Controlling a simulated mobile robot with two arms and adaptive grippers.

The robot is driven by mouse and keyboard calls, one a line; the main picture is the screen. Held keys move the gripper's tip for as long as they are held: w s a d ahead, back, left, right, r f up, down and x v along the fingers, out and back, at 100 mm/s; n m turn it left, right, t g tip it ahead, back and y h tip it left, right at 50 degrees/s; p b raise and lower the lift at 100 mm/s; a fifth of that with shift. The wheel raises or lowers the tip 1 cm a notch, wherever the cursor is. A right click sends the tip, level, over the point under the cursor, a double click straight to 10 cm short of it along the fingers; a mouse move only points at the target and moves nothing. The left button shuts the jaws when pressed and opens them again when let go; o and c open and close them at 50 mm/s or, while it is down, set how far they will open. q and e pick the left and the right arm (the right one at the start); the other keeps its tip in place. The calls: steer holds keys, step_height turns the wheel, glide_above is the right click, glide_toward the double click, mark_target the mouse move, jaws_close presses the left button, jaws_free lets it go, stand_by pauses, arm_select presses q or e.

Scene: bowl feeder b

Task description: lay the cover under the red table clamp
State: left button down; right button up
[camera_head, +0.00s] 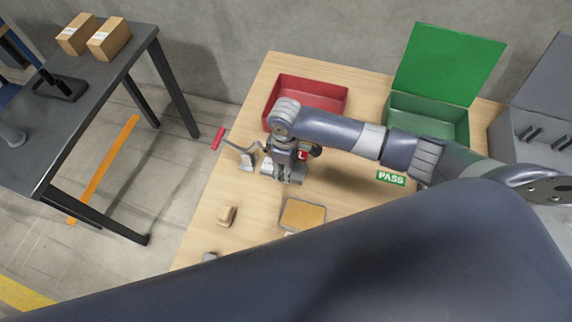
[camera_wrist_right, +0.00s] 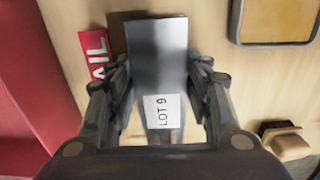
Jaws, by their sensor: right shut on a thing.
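The red table clamp shows in the head view as a red handle (camera_head: 218,138) on a grey metal body (camera_head: 247,160) at the table's left part. My right gripper (camera_head: 283,175) is beside it, to its right, pointing down. In the right wrist view the right gripper (camera_wrist_right: 160,105) is shut on the cover (camera_wrist_right: 156,55), a flat grey plate with a white "LOT 9" label. In the head view the gripper hides much of the cover (camera_head: 299,178). I cannot tell whether its edge touches the clamp. My left gripper is out of view.
A red bin (camera_head: 340,98) and an open green bin (camera_head: 455,125) stand behind. A red FAIL sign (camera_wrist_right: 94,55) lies beside the cover, a green PASS sign (camera_head: 390,178) farther right. A framed tan tray (camera_head: 303,214) and a small brown block (camera_head: 227,215) lie in front.

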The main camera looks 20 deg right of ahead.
steer(key=o, duration=1.3)
steer(key=shift+f, duration=0.15)
step_height(320, 180, up, 12)
steer(key=p, duration=0.1)
steer(key=shift+s, duration=0.1)
